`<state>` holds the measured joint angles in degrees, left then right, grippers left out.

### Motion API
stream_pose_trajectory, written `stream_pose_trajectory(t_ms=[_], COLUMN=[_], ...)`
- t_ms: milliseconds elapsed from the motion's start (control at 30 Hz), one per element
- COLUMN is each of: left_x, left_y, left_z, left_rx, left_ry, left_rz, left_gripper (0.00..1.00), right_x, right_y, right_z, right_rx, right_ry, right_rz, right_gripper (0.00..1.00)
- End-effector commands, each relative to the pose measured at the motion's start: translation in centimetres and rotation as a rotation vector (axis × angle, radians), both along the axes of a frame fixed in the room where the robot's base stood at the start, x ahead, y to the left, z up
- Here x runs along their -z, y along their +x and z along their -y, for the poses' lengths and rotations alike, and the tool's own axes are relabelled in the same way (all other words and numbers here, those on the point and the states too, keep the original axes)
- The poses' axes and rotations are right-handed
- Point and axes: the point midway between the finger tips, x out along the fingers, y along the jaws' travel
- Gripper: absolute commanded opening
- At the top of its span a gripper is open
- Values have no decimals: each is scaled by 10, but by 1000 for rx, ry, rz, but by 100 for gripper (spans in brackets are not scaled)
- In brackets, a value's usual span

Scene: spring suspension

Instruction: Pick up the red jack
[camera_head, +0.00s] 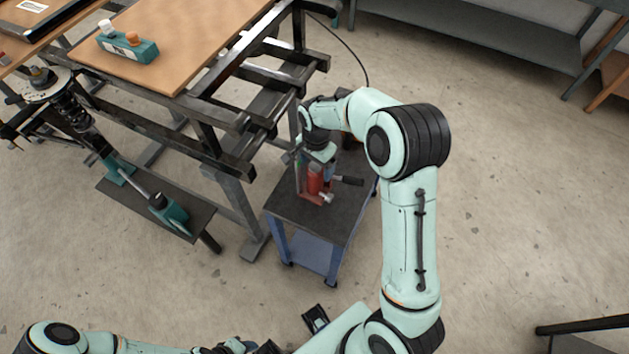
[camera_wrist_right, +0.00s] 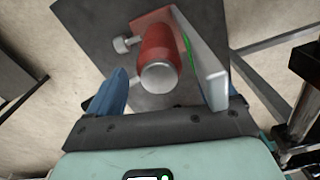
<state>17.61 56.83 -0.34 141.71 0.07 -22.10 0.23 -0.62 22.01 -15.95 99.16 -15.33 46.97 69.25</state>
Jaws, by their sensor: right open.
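The red jack (camera_head: 314,181) stands on the dark top of a small blue-framed cart (camera_head: 325,222). My right gripper (camera_head: 313,172) reaches down over it, with its fingers on either side of the jack's body. In the right wrist view the red jack (camera_wrist_right: 157,50) shows its round, light-grey end and lies between the fingers of the right gripper (camera_wrist_right: 150,45). The gripper is open. Whether either finger touches the jack cannot be told. A dark handle sticks out from the jack to the right.
A wooden-topped workbench (camera_head: 160,38) with a dark metal frame stands close left of the cart. A teal tray with bottles (camera_head: 128,50) sits on it. A spring strut (camera_head: 72,110) and a low dark plate (camera_head: 150,205) are farther left.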

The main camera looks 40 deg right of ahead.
Motion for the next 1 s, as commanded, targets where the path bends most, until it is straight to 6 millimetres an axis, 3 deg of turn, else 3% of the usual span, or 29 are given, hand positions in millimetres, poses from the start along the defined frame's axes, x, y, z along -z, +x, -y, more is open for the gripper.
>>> stream_pose_trajectory(t_ms=[200, 500, 567, 767, 1000], left_x=[0, 0, 0, 0, 0], left_y=[0, 0, 0, 0, 0], left_z=[0, 0, 0, 0, 0], left_rx=[0, 0, 0, 0, 0], left_ry=[0, 0, 0, 0, 0], left_rz=[0, 0, 0, 0, 0], left_gripper=[43, 43, 43, 43, 43], right_x=[33, 38, 38, 38, 35], right_y=[-2, -1, -1, -1, 1], right_z=[-1, -1, -1, -1, -1], right_rx=[-1, 0, 0, 0, 0], right_ry=[0, 0, 0, 0, -1], right_rz=[-3, 0, 0, 0, 8], right_gripper=[84, 84, 68, 3, 0])
